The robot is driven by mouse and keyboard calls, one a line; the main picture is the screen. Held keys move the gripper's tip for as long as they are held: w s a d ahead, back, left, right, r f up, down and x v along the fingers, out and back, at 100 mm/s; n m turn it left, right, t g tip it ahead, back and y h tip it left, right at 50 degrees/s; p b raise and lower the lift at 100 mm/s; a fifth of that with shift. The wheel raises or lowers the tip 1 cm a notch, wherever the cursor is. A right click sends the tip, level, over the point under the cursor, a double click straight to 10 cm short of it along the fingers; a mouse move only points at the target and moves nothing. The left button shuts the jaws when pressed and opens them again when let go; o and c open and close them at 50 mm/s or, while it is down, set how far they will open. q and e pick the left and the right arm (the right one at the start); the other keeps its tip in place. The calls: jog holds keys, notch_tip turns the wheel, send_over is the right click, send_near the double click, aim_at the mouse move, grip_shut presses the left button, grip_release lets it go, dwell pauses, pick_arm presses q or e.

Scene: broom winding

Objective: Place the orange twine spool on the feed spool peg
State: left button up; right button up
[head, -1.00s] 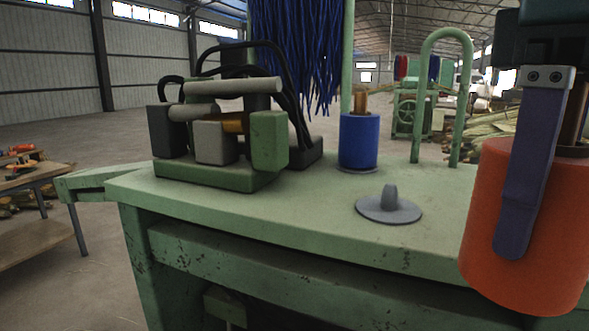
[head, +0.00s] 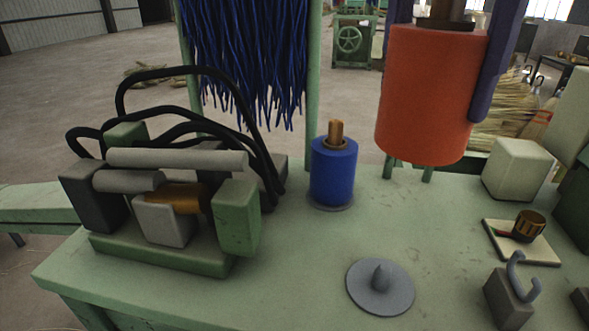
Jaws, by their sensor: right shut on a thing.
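The orange twine spool (head: 428,105) is held upright in the air above the green machine table, at the upper right of the head view. My right gripper (head: 440,62) is shut on it, with one dark finger along its right side; the other finger is mostly hidden behind the spool. A grey disc with a short pointed peg (head: 381,277), which looks like the feed spool peg, stands bare on the table at lower centre. The spool is apart from this peg, above and beyond it in the picture. My left gripper is not in view.
A blue spool (head: 333,172) stands on its own grey base left of the peg. A winding mechanism with black hoses (head: 165,205) fills the table's left. Blue strands (head: 245,60) hang behind. A dial plate (head: 522,243) and a hook block (head: 510,297) sit right. The tabletop around the peg is clear.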

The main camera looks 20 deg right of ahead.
notch_tip(320, 180, down, 6)
jog(key=p, duration=0.1)
send_over(386, 267)
notch_tip(386, 267, down, 9)
jog(key=shift+r, duration=0.1)
notch_tip(386, 267, down, 4)
jog(key=shift+f+p, duration=0.2)
jog(key=shift+p, duration=0.3)
jog(key=shift+f, duration=0.15)
jog(key=shift+f, duration=0.1)
jog(key=shift+f, duration=0.1)
jog(key=o, duration=1.4)
